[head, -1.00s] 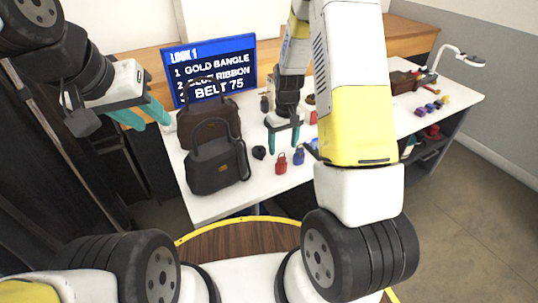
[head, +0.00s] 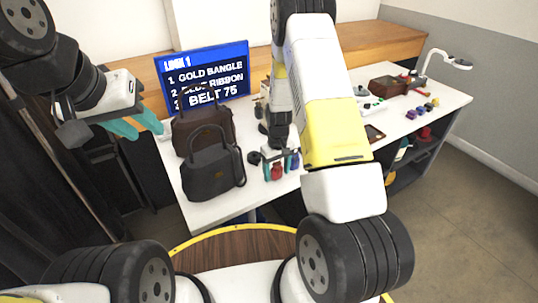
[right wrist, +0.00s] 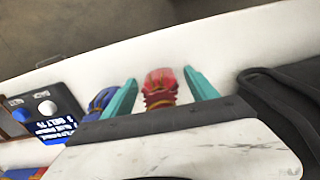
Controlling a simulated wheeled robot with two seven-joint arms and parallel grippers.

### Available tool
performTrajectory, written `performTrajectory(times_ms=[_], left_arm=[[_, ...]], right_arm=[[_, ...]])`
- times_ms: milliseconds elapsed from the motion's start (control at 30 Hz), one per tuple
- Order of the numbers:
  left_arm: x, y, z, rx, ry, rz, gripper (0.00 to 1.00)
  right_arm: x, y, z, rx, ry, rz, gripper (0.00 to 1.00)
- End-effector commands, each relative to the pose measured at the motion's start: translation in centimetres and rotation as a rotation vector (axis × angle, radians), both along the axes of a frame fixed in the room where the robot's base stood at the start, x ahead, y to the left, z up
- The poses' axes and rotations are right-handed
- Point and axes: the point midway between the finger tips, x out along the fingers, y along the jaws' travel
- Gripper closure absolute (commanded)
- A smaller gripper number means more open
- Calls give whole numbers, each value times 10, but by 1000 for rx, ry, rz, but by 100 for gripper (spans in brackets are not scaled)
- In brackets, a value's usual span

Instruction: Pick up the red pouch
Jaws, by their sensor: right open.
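The red pouch (head: 277,173) stands on the white table near its front edge. It also shows in the right wrist view (right wrist: 160,88), upright between the two teal fingers. My right gripper (head: 277,168) is open around the pouch, one finger on each side. In the right wrist view (right wrist: 162,84) a gap shows on both sides of the pouch, with the fingers apart from it. My left gripper (head: 138,127) is open and empty, up at the left, away from the pouch.
A blue pouch (head: 295,160) stands close beside the right gripper's finger. A black handbag (head: 213,172) and a brown handbag (head: 203,128) stand to the left. A sign board (head: 206,80) is behind them. A brown box (head: 388,85) is at the back right.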

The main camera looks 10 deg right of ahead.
Motion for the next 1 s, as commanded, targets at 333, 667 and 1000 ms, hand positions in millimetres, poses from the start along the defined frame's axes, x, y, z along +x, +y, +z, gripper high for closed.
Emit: performTrajectory(times_ms=[333,667,1000], left_arm=[[0,0,0,0,0,0,64],[0,0,0,0,0,0,64],[0,0,0,0,0,0,64]], right_arm=[[0,0,0,0,0,0,86],[0,0,2,0,0,0,98],[0,0,32,1,-2,1,98]])
